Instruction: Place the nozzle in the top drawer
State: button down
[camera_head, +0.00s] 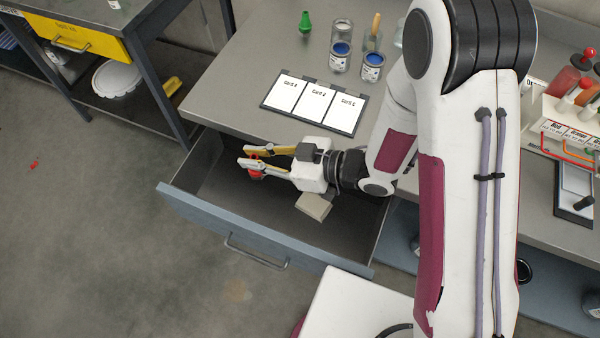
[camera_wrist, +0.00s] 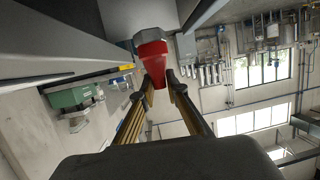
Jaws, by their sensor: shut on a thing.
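My gripper (camera_head: 254,162) is shut on the red nozzle (camera_head: 256,172) and holds it over the open top drawer (camera_head: 215,214) in the head view. In the wrist view the nozzle (camera_wrist: 152,58) sits between the two fingertips, with a grey end beyond its red part. My gripper and arm hide part of the drawer. The height of the nozzle above the drawer floor is hard to tell.
On the bench stand a green cone-shaped piece (camera_head: 305,23), blue paint jars (camera_head: 372,67) and a board with three cards (camera_head: 316,104). A rack with red-handled tools (camera_head: 575,100) is at the right. A yellow drawer (camera_head: 70,37) is in another bench at upper left.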

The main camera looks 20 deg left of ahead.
aim_at(258, 177)
jog(key=shift+m+t, duration=0.6)
jog(key=shift+t, duration=0.3)
jog(key=d+f, duration=0.1)
jog(key=s+d+f, duration=0.1)
jog(key=d, duration=0.1)
jog(key=d+f, duration=0.2)
jog(key=shift+s, duration=0.4)
jog(key=shift+f, duration=0.15)
jog(key=shift+f, duration=2.75)
jog(key=shift+f, duration=2.1)
jog(key=shift+f, duration=0.6)
